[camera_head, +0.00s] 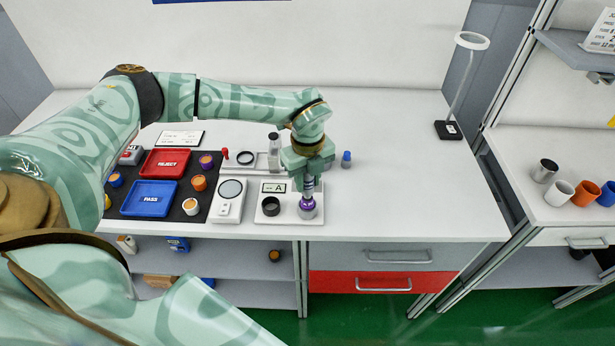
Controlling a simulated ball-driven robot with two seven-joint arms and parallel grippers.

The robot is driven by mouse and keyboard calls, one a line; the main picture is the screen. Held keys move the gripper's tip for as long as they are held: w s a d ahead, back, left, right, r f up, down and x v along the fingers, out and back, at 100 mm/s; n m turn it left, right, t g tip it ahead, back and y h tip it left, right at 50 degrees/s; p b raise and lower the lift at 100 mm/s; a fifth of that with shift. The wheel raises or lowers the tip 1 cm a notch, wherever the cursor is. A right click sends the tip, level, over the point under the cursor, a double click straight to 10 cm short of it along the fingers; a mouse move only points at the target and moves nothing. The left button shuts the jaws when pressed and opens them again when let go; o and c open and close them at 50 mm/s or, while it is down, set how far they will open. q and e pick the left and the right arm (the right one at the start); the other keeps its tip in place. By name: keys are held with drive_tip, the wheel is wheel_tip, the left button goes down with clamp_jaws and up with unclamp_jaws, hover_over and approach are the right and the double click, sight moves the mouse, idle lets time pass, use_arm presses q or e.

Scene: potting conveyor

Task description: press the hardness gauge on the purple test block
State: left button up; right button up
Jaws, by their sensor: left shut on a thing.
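My left gripper (309,180) comes down from above at the front of the white table. It is shut on the hardness gauge (309,188), a slim grey upright tool partly hidden by the fingers. The purple test block (307,204) is directly below the gauge, on the right part of a white device base (270,216). The gauge's lower end meets the purple in the picture; I cannot tell whether it touches or presses. My right gripper is not in view.
A red REJECT tray (165,162) and a blue PASS tray (149,198) lie farther left. The table's right side is clear up to a lamp (448,130).

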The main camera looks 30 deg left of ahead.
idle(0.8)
use_arm(q)
drive_tip(key=shift+f, duration=0.35)
idle(0.9)
drive_tip(key=shift+s+f+p, duration=0.2)
drive_tip(key=shift+p, duration=0.1)
idle(1.3)
drive_tip(key=shift+r, duration=0.1)
drive_tip(key=shift+w+r+p, duration=0.2)
drive_tip(key=shift+r+p, duration=2.55)
drive_tip(key=shift+r, duration=0.35)
